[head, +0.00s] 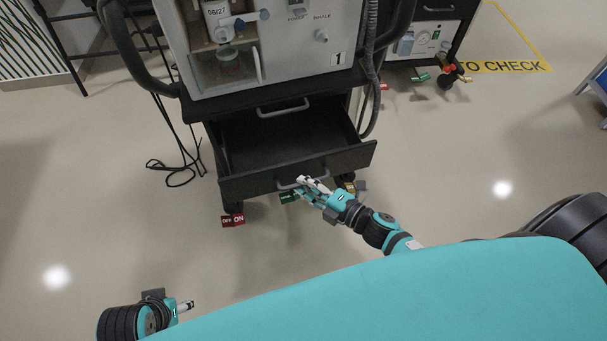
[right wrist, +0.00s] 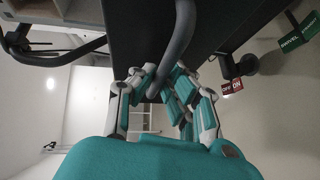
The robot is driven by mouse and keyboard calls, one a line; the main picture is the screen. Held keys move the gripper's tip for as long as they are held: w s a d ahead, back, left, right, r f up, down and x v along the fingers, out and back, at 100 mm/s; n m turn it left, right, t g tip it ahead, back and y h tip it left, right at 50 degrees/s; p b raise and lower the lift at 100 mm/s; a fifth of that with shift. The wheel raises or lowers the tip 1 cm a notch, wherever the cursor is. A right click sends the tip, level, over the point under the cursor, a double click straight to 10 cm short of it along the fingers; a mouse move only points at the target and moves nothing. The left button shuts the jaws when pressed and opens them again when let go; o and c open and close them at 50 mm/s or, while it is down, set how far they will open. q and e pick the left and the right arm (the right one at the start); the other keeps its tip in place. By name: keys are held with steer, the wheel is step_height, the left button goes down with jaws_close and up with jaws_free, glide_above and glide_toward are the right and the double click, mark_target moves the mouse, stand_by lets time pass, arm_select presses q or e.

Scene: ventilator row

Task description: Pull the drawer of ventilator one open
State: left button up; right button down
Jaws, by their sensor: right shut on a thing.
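Ventilator one (head: 280,45), marked "1", stands on a dark cart at the top middle of the head view. Its drawer (head: 262,144) is pulled out, and the empty dark inside shows. My right gripper (head: 303,183) is at the grey bar handle (head: 287,186) on the drawer front. In the right wrist view the fingers (right wrist: 158,86) are shut around the handle bar (right wrist: 180,45). My left gripper (head: 188,306) is low at the left of the head view, away from the cart; its finger opening is too small to tell.
A second handle (head: 283,108) sits above the open drawer. Red (head: 232,220) and green caster tags lie near the floor under the cart. A black cable (head: 178,165) hangs to its left. Another ventilator cart (head: 425,45) stands at the right.

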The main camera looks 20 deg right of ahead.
steer(key=shift+r, duration=0.1)
steer(key=c, duration=1.4)
jaws_free()
steer(key=v, duration=1.2)
